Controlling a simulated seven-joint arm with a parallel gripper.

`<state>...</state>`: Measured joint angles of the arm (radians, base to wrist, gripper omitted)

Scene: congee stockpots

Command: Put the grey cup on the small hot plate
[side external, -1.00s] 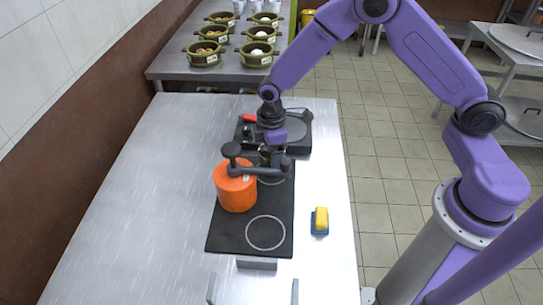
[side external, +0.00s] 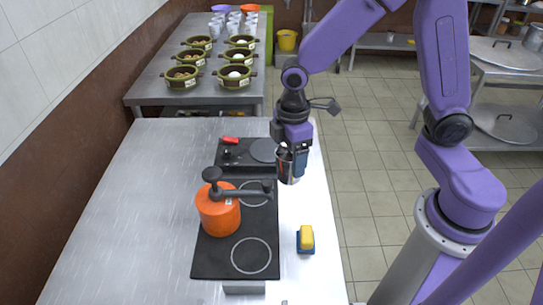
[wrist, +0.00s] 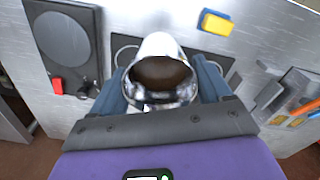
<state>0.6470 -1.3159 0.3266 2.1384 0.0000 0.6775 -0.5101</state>
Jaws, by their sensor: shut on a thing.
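My gripper (side external: 291,168) is shut on the grey cup (side external: 286,166), a shiny metal one, and holds it in the air near the right edge of the steel table. In the wrist view the cup (wrist: 161,50) sits between both fingers of my gripper (wrist: 163,88), its mouth towards the camera and its inside dark brown. The small hot plate (side external: 235,161), a black unit with a round grey plate and a red part, lies left of and beyond the cup. In the wrist view the hot plate (wrist: 90,20) is at upper left, apart from the cup.
An orange pot (side external: 218,215) with a long dark handle stands on the black two-ring hob (side external: 212,262). A yellow and blue sponge (side external: 306,240) lies right of the hob. Several green bowls (side external: 182,77) stand on a farther table. The steel table's left side (side external: 140,220) is clear.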

